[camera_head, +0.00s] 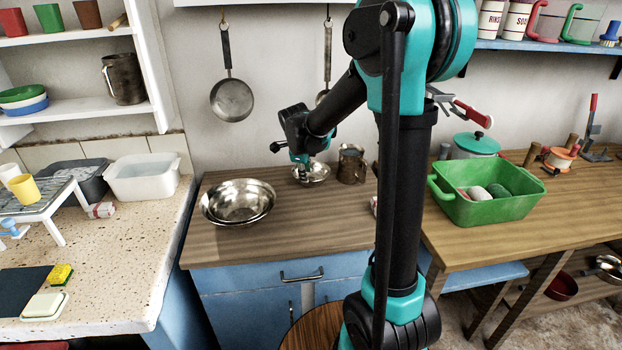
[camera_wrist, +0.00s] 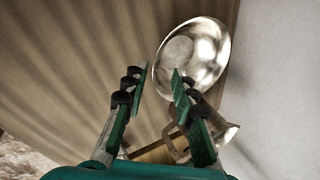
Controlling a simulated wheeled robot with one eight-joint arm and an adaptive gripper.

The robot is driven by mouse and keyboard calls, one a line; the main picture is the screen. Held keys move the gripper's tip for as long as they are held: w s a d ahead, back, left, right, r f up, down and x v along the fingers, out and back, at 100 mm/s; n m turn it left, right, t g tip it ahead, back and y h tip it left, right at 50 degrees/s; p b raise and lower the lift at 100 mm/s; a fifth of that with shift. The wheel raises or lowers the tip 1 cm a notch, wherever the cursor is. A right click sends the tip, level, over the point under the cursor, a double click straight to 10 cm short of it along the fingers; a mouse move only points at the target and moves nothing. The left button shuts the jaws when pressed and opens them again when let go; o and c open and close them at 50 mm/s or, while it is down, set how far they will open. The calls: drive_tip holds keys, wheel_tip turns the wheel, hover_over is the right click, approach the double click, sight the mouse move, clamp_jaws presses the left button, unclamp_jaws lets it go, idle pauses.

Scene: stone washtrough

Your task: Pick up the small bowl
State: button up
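The small bowl (camera_head: 319,171) is shiny metal and stands upright on the wooden counter top near the wall. My gripper (camera_head: 304,178) points down at its left side and hides part of it. In the wrist view the small bowl (camera_wrist: 197,58) lies beyond the fingertips, to the upper right. My gripper (camera_wrist: 159,72) is open, with nothing held. One fingertip overlaps the bowl's near edge in the picture and the other is outside it, so the rim shows between them. I cannot tell whether they touch.
A metal jug (camera_head: 351,165) stands close to the right of the small bowl; it also shows in the wrist view (camera_wrist: 222,130). Larger nested metal bowls (camera_head: 237,203) sit on the left. The wall is close behind. The counter's front middle (camera_head: 310,225) is clear.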

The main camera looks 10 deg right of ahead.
drive_tip(key=shift+x, duration=3.05)
drive_tip(key=shift+s, duration=0.15)
clamp_jaws()
